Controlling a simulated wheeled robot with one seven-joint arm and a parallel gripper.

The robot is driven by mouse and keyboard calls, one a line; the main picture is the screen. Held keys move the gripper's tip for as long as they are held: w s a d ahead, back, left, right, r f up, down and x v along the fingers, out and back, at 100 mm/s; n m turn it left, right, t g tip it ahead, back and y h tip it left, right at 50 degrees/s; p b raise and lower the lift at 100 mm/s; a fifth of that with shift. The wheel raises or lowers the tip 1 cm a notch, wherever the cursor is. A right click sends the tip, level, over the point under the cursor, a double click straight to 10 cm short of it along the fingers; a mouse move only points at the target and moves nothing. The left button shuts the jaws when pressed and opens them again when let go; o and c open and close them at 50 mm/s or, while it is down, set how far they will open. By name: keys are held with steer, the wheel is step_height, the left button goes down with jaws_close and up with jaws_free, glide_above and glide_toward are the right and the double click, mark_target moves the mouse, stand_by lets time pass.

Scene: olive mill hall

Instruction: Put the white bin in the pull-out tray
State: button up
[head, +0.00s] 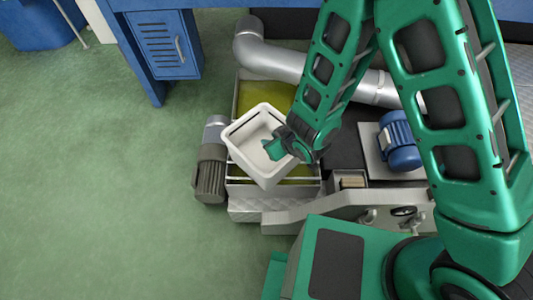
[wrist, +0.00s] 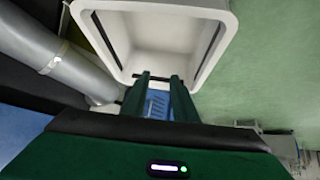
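The white bin (head: 258,117) is a square, open, empty tub. In the head view it is tilted above a metal frame with yellow-green surfaces. My gripper (head: 276,149) is at the bin's right side and appears shut on its rim, with a fingertip showing inside the bin. In the wrist view the bin (wrist: 222,45) fills the top middle with its opening towards the camera, and my fingers (wrist: 160,78) meet its near rim. Part of the frame under the bin is hidden. I cannot clearly make out which part is the pull-out tray.
Yellow-green surface (head: 262,97) shows behind the bin. A grey motor (head: 210,173) stands left of it, a blue motor (head: 399,142) to the right. A thick silver pipe (head: 300,65) runs behind. A blue cabinet (head: 163,45) stands at the back left. Green floor at left is clear.

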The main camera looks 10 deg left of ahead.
mark_target(252, 163)
steer(key=shift+n+g+y, duration=0.3)
steer(key=shift+n+y, duration=0.4)
steer(key=shift+y, duration=0.1)
steer(key=s+a+f, duration=0.1)
steer(key=s, duration=0.1)
steer(key=s+a+f, duration=0.1)
steer(key=s+a, duration=0.1)
steer(key=s+a+f, duration=0.1)
steer(key=s+a, duration=0.1)
steer(key=shift+a+f, duration=0.15)
steer(key=shift+f, duration=0.2)
steer(key=x, duration=0.4)
steer(key=shift+a+f, duration=0.15)
steer(key=shift+a, duration=0.05)
steer(key=shift+x, duration=2.95)
jaws_close()
